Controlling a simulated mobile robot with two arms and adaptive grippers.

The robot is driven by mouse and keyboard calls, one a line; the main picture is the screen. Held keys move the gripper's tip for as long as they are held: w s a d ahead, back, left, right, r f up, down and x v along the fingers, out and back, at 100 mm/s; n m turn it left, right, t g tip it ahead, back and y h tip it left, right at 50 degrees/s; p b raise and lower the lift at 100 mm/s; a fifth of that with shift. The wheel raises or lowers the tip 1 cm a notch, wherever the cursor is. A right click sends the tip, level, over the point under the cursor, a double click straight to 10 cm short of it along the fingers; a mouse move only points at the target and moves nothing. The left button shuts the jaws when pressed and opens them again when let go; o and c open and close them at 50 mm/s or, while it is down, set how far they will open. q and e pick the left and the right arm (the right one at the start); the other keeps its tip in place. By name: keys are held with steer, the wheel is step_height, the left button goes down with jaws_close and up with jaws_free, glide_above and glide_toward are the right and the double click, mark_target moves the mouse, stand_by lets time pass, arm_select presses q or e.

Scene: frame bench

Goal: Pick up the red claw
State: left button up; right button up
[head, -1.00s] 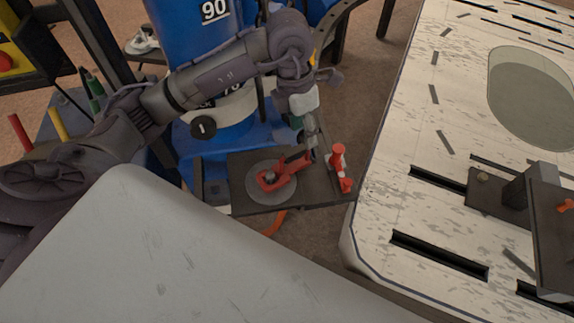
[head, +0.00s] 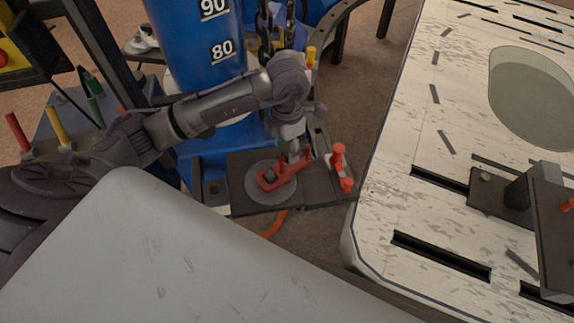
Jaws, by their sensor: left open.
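The red claw (head: 271,181) lies on a round grey disc (head: 258,197) on a dark plate beside the blue machine. My left gripper (head: 294,158) is open, pointing down at the right end of the claw, with its fingertips at or just above the claw's arm. I cannot tell whether the fingers touch it. The gripper hides a small part of the claw's upper edge. My right gripper does not show in the head view.
A red upright clamp (head: 339,158) stands close on the right of the claw on the dark plate (head: 240,160). The white slotted table (head: 400,205) is further right. A blue drum (head: 195,50) rises behind, and a pale grey panel (head: 150,250) fills the lower left.

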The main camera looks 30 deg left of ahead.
mark_target(287, 153)
arm_select(q)
step_height(287, 153, down, 3)
steer(key=shift+f, duration=0.1)
jaws_close()
stand_by(0.4)
